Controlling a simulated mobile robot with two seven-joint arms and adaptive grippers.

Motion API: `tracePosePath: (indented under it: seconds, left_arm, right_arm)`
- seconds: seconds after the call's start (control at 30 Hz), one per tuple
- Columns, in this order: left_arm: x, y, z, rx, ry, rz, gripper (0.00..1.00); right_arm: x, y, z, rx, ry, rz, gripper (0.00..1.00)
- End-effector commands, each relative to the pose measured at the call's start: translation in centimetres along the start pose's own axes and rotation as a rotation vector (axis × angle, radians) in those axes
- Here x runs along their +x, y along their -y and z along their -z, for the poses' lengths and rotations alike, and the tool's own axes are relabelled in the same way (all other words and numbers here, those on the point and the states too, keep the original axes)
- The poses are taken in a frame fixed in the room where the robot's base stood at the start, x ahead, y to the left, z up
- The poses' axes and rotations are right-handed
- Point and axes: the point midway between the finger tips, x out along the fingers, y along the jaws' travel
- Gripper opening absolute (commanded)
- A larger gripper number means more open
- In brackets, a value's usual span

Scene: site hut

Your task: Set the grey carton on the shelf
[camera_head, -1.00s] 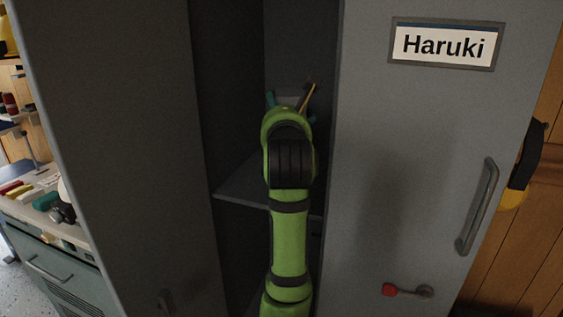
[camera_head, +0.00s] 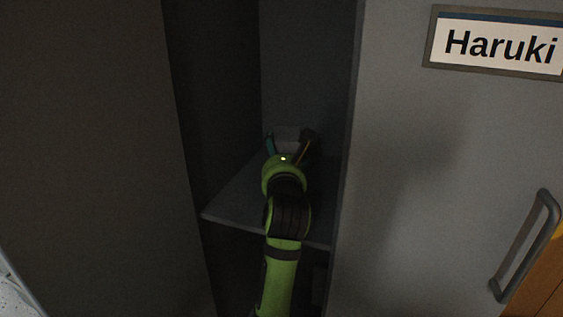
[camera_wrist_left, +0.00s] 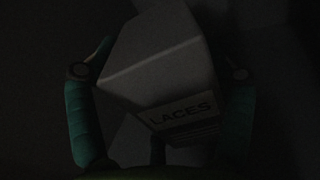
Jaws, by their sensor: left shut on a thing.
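In the left wrist view the carton (camera_wrist_left: 165,65) is large, tilted in the picture, with a label reading LACES. My left gripper (camera_head: 287,145) is shut on it, with a teal finger on either side in the wrist view. The grey shelf (camera_head: 232,207) crosses the locker below my wrist. The carton is above or over the shelf's rear part; my arm and the dark hide whether it touches.
The locker's left side (camera_head: 90,130) and the right door (camera_head: 410,190), with a Haruki name plate (camera_head: 500,45) and a handle (camera_head: 527,245), flank the narrow opening. The visible front of the shelf is bare. The interior is dark.

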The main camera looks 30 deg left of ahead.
Motion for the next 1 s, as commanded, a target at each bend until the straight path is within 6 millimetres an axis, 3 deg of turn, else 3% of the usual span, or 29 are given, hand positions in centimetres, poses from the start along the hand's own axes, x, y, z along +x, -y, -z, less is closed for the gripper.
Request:
tracePosePath:
  seconds: [0.1,0.23,0.57,0.6,1.0]
  left_arm:
    - [0.0,0.0,1.6,0.001,-0.001,-0.001,0.45]
    - [0.0,0.0,2.0,-0.002,0.002,0.000,0.45]
    - [0.0,0.0,2.5,-0.001,0.002,0.000,0.45]
    - [0.0,0.0,2.4,-0.001,0.000,0.000,0.97]
    - [0.0,0.0,2.2,-0.001,0.000,0.000,1.00]
  right_arm:
    - [-0.1,0.1,1.5,0.001,-0.024,0.001,0.00]
    - [-0.1,0.6,2.7,0.004,-0.044,0.007,0.00]
    - [0.3,1.3,2.3,0.004,-0.037,0.016,0.00]
    - [0.2,1.3,2.1,0.004,-0.034,0.016,0.00]
    - [0.1,0.7,1.4,-0.001,-0.023,0.009,0.00]
